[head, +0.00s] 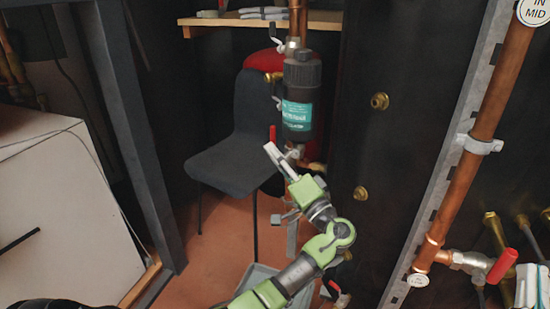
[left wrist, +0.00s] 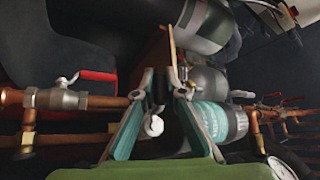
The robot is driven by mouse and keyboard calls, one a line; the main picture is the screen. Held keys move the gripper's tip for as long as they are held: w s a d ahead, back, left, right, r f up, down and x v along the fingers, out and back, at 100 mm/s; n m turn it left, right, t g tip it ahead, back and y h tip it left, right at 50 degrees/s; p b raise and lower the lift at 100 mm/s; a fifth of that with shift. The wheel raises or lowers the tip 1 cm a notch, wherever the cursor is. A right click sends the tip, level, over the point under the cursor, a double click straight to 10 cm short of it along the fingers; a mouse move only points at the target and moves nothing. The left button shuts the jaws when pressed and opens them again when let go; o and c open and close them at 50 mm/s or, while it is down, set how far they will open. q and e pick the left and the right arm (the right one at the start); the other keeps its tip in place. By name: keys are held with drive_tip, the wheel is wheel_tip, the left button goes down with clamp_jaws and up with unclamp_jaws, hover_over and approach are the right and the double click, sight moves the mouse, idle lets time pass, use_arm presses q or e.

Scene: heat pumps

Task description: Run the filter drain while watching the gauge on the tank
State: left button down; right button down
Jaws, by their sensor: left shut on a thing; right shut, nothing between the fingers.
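The filter is a dark canister (head: 302,90) with a teal label on a copper pipe, right of centre in the head view. It also shows in the left wrist view (left wrist: 238,121). A small red handle (head: 272,132) is at its lower end. My left gripper (head: 272,150) is at that handle, just below the canister, and is shut on what looks like the drain valve's handle; the fingers hide most of it. A red tank (head: 262,61) stands behind the filter. A round white dial (left wrist: 282,168) is cut off in the left wrist view; its reading cannot be told. My right gripper is not in view.
A dark chair (head: 235,130) stands behind my left gripper. A dark cabinet is to the right, then a copper pipe (head: 483,125) with a red-handled valve (head: 502,266). A white box (head: 65,215) is at the left. Bare reddish floor (head: 215,255) lies between.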

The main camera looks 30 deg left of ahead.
use_arm(q)
drive_tip(key=c, duration=2.1)
unclamp_jaws()
drive_tip(key=shift+r, duration=0.1)
drive_tip(key=v, duration=1.2)
